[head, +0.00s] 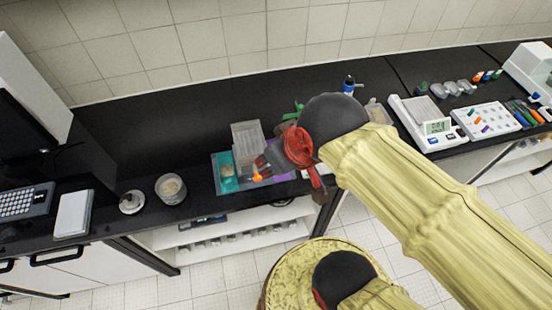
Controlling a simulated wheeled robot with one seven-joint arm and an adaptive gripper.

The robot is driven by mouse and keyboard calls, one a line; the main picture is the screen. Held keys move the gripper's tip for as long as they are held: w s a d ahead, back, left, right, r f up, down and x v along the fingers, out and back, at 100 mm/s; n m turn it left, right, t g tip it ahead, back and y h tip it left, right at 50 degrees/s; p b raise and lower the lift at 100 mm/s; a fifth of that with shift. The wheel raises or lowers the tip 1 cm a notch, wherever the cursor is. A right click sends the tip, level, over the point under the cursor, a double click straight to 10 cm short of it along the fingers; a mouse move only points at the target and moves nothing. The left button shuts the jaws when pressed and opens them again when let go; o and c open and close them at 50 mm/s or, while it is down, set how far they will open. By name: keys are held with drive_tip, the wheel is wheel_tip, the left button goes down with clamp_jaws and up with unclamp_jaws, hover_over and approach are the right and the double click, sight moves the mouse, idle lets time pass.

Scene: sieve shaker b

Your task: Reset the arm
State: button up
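My arm, with pale yellow links and dark joints, reaches from the lower right of the head view over the black counter (185,140). My gripper (262,170) is at its end, past a red wrist part, above the front middle of the counter. It is small and partly hidden by the wrist, so I cannot tell whether it is open or shut, or whether it holds anything. An orange piece shows at its tip. A teal tray (226,184) lies beside and below it, with a clear grey container (247,136) just behind.
A glass jar (171,188), a small metal item (131,202), a white box (74,214) and a keyboard (25,200) are to the left. A white scale (428,124) and a white rack (489,119) are to the right. The tiled wall bounds the back; the counter's rear middle is clear.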

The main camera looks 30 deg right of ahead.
drive_tip(key=shift+f, duration=0.1)
wheel_tip(320, 180, down, 16)
drive_tip(key=b, duration=1.6)
